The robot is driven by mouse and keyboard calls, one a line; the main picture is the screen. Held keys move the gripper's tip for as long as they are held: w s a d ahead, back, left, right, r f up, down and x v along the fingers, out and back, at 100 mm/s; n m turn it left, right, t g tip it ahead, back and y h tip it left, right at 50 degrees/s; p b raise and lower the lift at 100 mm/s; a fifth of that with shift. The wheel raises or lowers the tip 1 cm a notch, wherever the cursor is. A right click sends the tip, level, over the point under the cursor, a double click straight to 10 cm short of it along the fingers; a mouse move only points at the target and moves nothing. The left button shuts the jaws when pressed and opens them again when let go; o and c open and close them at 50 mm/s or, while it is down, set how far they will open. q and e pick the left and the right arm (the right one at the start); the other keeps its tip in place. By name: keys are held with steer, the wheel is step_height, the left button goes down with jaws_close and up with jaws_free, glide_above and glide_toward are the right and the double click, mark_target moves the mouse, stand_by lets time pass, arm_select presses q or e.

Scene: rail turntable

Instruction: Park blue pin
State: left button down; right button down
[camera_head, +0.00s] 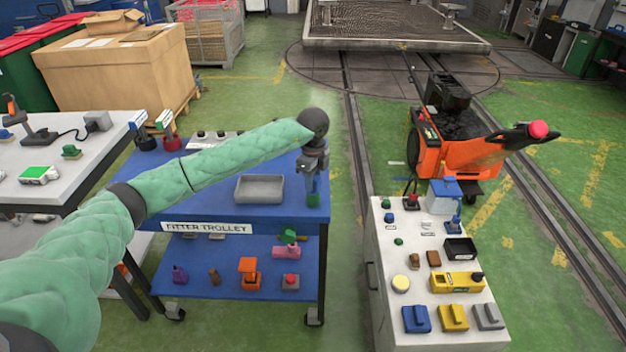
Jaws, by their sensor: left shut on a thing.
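My left gripper (313,164) hangs over the right end of the blue trolley top, pointing down. It is shut on a small upright blue piece (312,185), which looks like the blue pin. Green shows at its lower end, and the jaws hide its upper part. I cannot tell whether its lower end touches the trolley top. A blue lever-like piece (455,221) stands on the white cabinet to the right. My right gripper is not in view.
The blue trolley (225,228) holds a grey tray (260,201) left of the gripper. A gap of green floor separates it from the white cabinet (385,290), crowded with small parts. An orange machine (428,150) stands behind the cabinet, by the rails.

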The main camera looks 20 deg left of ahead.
arm_select(q)
steer(key=shift+f, duration=0.15)
steer(key=c, duration=1)
jaws_free()
steer(key=shift+c, duration=0.2)
steer(key=shift+r+b, duration=0.3)
steer(key=shift+r, duration=0.15)
steer(key=shift+r+b, duration=1)
steer(key=shift+r, duration=2.5)
